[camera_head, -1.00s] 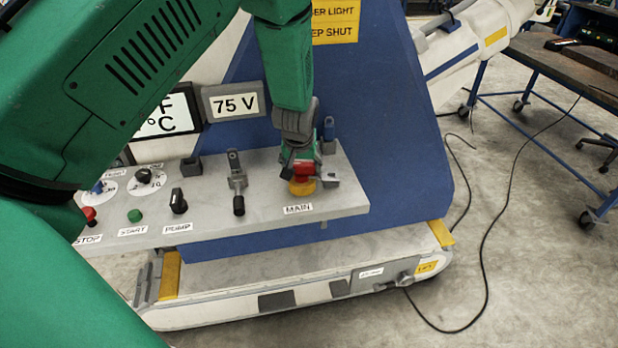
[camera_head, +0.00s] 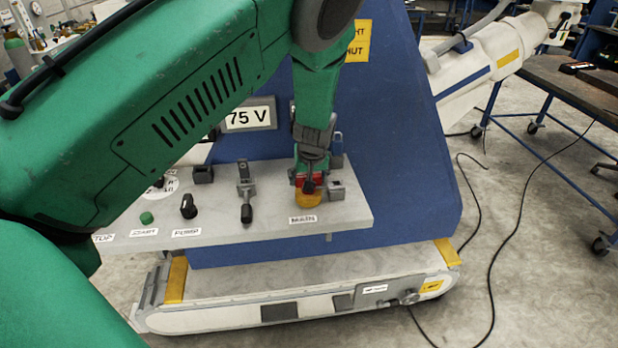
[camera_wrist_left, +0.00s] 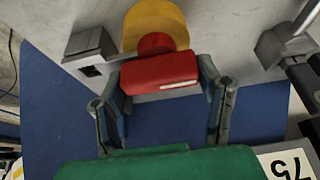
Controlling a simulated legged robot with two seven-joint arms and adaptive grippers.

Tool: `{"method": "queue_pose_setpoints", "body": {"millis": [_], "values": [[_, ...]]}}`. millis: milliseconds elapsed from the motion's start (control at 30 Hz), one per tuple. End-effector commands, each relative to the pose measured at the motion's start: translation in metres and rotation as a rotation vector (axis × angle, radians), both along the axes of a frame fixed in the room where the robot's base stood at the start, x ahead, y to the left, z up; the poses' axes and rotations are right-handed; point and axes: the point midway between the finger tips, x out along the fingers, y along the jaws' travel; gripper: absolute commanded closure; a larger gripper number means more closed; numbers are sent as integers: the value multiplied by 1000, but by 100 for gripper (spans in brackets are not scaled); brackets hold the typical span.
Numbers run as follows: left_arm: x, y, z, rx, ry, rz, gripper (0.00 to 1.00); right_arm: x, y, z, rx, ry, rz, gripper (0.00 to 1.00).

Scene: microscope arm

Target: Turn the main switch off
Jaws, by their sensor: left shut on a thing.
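The main switch has a red handle (camera_head: 308,181) on a round yellow base (camera_head: 316,198), above the label MAIN (camera_head: 302,219) at the right end of the grey control panel. My left gripper (camera_head: 309,176) reaches down to it from above and is shut on the handle. In the left wrist view the red handle (camera_wrist_left: 160,74) lies between the two fingers, with a white mark on its near edge. The yellow base (camera_wrist_left: 155,22) shows behind it. The fingers and wrist hide part of the switch in the head view. My right gripper is not in view.
A grey padlock-like piece (camera_head: 337,190) stands close right of the switch. A lever (camera_head: 246,192) and a black PUMP knob (camera_head: 188,206) stand to its left, with a green START button (camera_head: 147,218) beyond. A 75 V display (camera_head: 249,116) is behind the panel.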

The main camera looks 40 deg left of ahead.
Motion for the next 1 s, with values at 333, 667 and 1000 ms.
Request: {"method": "queue_pose_setpoints", "body": {"millis": [333, 667, 1000], "values": [[-2, -1, -2, -6, 3, 5, 19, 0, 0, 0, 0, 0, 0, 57], [-6, -8, 23, -3, -2, 2, 19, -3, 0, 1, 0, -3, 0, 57], [-25, -27, 86, -4, 0, 3, 19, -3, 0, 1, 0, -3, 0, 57]]}}
